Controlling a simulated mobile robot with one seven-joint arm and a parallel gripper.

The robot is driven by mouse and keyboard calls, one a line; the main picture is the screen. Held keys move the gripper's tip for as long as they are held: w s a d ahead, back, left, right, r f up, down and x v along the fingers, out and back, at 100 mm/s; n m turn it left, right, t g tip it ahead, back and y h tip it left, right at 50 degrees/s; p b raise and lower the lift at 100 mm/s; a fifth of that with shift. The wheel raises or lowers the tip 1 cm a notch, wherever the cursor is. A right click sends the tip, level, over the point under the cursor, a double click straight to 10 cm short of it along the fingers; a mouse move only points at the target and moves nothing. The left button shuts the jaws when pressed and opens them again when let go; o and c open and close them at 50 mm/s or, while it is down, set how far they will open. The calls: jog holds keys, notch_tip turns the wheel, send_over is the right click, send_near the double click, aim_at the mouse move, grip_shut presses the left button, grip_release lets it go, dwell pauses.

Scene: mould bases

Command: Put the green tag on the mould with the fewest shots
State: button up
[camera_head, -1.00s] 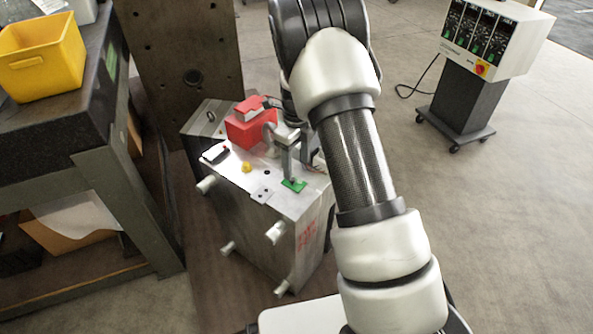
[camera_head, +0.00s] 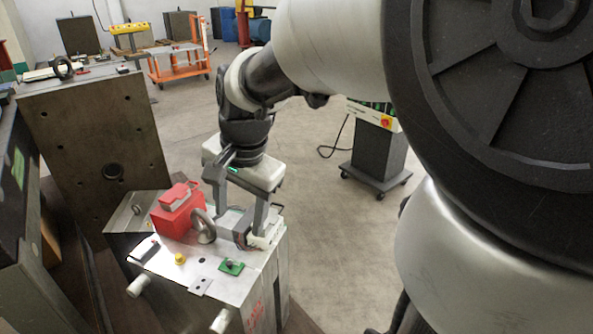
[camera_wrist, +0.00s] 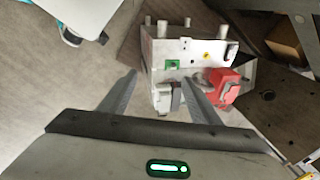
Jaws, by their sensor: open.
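The green tag (camera_head: 231,267), with a small dark knob in its middle, lies flat on the metal top of a mould (camera_head: 200,263). In the wrist view the tag (camera_wrist: 172,64) shows just beyond my fingertips, apart from them. My gripper (camera_head: 243,222) is open and empty above the mould's back right part, behind the tag; its fingers also show spread in the wrist view (camera_wrist: 160,78). I cannot read any shot count on the moulds.
A red box (camera_head: 177,213), a lifting ring (camera_head: 204,226) and a yellow knob (camera_head: 180,258) are on the same mould. A large dark mould plate (camera_head: 85,140) stands behind left. A control cabinet (camera_head: 376,155) stands right; floor between is clear.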

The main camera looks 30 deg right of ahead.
jog(key=s+r+n+t, duration=0.3)
jog(key=s+n, duration=0.8)
jog(key=s, duration=0.1)
jog(key=shift+s+r+h, duration=0.35)
jog(key=shift+s+h, duration=0.05)
